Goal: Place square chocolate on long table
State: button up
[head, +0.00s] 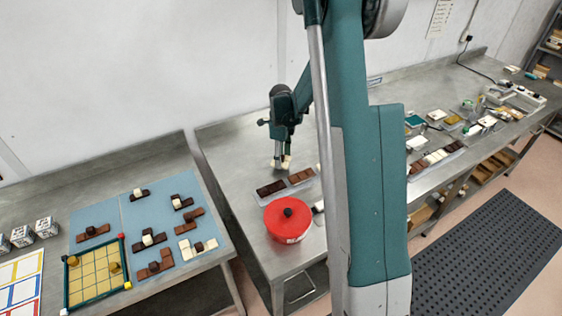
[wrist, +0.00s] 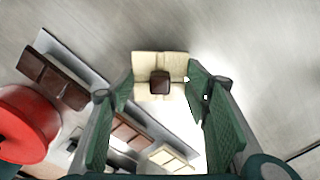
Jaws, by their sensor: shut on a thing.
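My gripper (wrist: 160,88) is shut on the square chocolate (wrist: 175,62), a cream block with a small dark brown square on its middle. In the head view my gripper (head: 281,158) points down over the near part of the long metal table (head: 232,150), behind the row of bars. Cream patches show at its fingertips there. I cannot tell whether the chocolate touches the table.
A red pot (head: 288,222) with a black knob stands at the table's near end. Beside it lie a dark bar (head: 271,188) and a brown bar (head: 300,176). Blue mats (head: 112,222) with chocolate pieces are on the left table. Bare metal surrounds the gripper.

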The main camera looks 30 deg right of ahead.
jog(key=shift+f, duration=1.25)
jog(key=shift+f, duration=0.2)
jog(key=o, duration=0.9)
jog(key=shift+r, duration=0.1)
jog(key=shift+r, duration=0.2)
jog(key=shift+r, duration=5.95)
jog(key=shift+r, duration=0.1)
